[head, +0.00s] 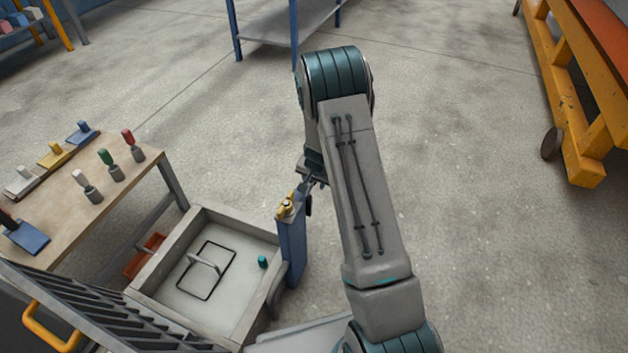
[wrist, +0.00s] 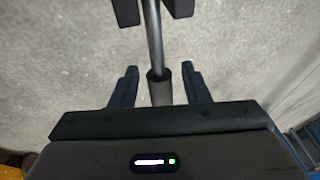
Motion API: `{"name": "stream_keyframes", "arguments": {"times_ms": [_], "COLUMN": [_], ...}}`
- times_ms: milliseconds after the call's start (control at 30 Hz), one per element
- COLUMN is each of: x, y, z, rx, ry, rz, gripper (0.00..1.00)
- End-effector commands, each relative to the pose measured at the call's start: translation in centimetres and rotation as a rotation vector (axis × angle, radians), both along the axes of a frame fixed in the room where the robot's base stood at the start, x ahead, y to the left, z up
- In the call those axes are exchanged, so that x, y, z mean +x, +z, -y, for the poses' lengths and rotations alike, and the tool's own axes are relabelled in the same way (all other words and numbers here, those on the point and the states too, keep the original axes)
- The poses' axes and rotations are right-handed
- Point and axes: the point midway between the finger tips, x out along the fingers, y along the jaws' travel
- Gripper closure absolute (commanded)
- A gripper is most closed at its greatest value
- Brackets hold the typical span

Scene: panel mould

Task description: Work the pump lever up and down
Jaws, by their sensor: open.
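The blue pump post (head: 292,252) stands upright beside the grey basin in the head view, with a brass fitting (head: 287,207) on top. My gripper (head: 303,188) is just above and beside the post's top, partly covered by my arm. In the wrist view, the lever is a metal rod (wrist: 154,40) ending in a dark sleeve (wrist: 158,88). My gripper's fingers (wrist: 160,76) are open, one on each side of the sleeve, with visible gaps. Two dark blocks flank the rod at the top edge; I cannot tell what they belong to.
A workbench (head: 75,205) with several handled tools stands at left. An orange-yellow frame (head: 572,130) is at right. Open concrete floor lies between.

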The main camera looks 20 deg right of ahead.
Motion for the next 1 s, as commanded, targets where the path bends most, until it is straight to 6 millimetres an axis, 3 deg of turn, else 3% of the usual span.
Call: {"name": "stream_keyframes", "arguments": {"times_ms": [167,633,800,1000], "x": [-0.5,-3.8,-4.5,-4.6], "y": [1.8,11.2,12.7,13.0], "z": [-0.1,-0.3,-0.3,-0.3], "rx": [0.0,0.0,-0.001,0.0], "ry": [0.001,0.001,0.0,-0.001], "rz": [0.001,0.001,0.001,0.0], "gripper": [0.58,0.58,0.58,0.58]}}
